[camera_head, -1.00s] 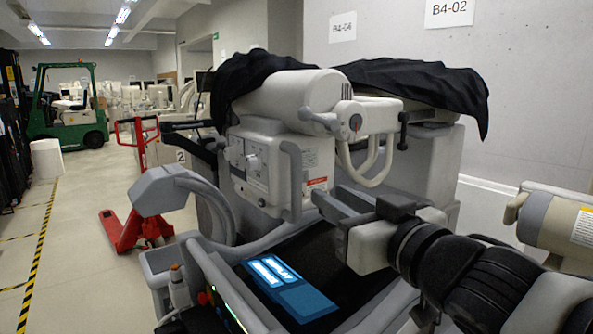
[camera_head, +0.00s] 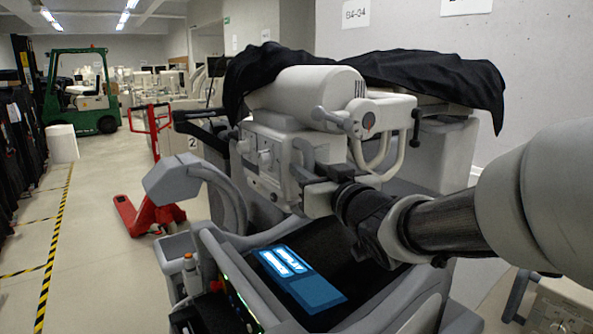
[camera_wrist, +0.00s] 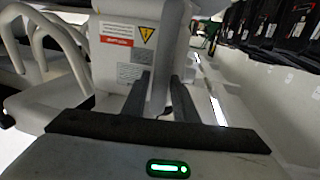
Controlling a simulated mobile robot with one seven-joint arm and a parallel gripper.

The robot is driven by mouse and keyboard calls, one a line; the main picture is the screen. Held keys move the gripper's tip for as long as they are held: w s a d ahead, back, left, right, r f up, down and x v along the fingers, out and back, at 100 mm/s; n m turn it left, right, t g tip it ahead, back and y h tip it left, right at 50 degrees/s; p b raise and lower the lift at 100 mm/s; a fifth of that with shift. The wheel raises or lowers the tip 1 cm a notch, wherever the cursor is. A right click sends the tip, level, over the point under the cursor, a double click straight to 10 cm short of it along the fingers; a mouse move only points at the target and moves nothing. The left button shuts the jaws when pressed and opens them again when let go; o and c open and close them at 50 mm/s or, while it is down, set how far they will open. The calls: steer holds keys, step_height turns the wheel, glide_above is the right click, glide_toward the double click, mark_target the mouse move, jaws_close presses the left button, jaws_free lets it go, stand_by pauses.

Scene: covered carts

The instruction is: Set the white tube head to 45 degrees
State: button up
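The white tube head (camera_head: 310,90) is a thick cylinder on the covered cart, with a boxy front housing (camera_head: 264,160) below it carrying knobs. A grey upright handle bar (camera_head: 298,160) stands at the housing's side. My gripper (camera_head: 308,172) is at the lower part of this bar. In the wrist view, my gripper's two dark fingers (camera_wrist: 160,98) stand apart on either side of the grey bar (camera_wrist: 172,45). Whether they touch it is hard to see. Warning labels (camera_wrist: 127,38) on the housing show behind.
The cart's sloping front holds a lit blue display (camera_head: 300,277) below my arm. Black cloth (camera_head: 430,75) drapes over the cart's top. A red pallet jack (camera_head: 150,205) and a green forklift (camera_head: 85,95) stand to the left. Another machine (camera_head: 560,308) is at lower right.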

steer(key=shift+c, duration=0.2)
jaws_close()
